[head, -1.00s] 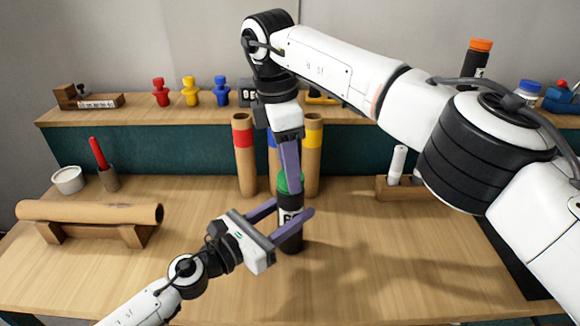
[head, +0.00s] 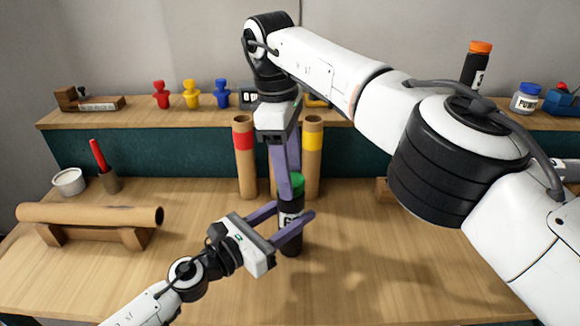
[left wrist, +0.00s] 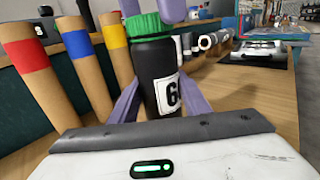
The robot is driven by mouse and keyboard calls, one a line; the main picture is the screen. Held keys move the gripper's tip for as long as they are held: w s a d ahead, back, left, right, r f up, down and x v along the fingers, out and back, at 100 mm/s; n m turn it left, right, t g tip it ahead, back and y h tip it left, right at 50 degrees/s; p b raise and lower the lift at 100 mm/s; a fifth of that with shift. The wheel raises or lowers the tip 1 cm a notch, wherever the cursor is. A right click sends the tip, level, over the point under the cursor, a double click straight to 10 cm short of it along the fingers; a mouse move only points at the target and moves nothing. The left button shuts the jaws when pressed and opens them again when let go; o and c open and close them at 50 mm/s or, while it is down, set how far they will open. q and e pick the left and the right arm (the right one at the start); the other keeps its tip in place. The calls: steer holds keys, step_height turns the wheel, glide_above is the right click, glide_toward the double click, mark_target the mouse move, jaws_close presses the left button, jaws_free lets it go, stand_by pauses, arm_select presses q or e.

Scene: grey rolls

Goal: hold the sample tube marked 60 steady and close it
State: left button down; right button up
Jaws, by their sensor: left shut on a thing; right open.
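The sample tube (head: 291,238) is black with a white label, of which a "6" shows; the rest is hidden. It stands upright on the table. Its green cap (head: 297,184) sits at its top; I cannot tell how tight it is. The left wrist view also shows the tube (left wrist: 157,72) and the cap (left wrist: 148,25). My left gripper (head: 295,217) is shut on the tube's body, a finger on each side. My right gripper (head: 289,186) points down from above, open, with its fingertips at the cap. The wrist view shows its two purple fingers there, apart.
Cardboard rolls with red (head: 243,139) and yellow (head: 312,140) bands stand just behind the tube; a blue-banded one (left wrist: 84,47) is between them. A long roll (head: 90,213) lies on a wooden cradle at left. The front table is clear.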

steer(key=n, duration=0.4)
steer(key=shift+r+n, duration=0.3)
steer(key=shift+r, duration=0.05)
steer(key=n, duration=0.3)
steer(key=r+n, duration=0.1)
steer(key=n, duration=0.2)
steer(key=shift+r, duration=0.1)
steer(key=n, duration=0.4)
steer(key=shift+r+n, duration=0.35)
steer(key=shift+n, duration=0.05)
steer(key=n, duration=0.3)
steer(key=r+n, duration=0.1)
steer(key=n, duration=0.2)
steer(key=shift+y, duration=0.3)
steer(key=n, duration=0.2)
steer(key=r+n, duration=0.1)
steer(key=n, duration=0.4)
steer(key=r+n, duration=0.1)
steer(key=n, duration=0.2)
steer(key=shift+n, duration=0.4)
steer(key=n, duration=0.3)
steer(key=r+n, duration=0.1)
steer(key=n, duration=0.2)
steer(key=shift+d+r+y, duration=0.1)
steer(key=shift+y, duration=0.2)
steer(key=n, duration=0.4)
steer(key=shift+r+n, duration=0.4)
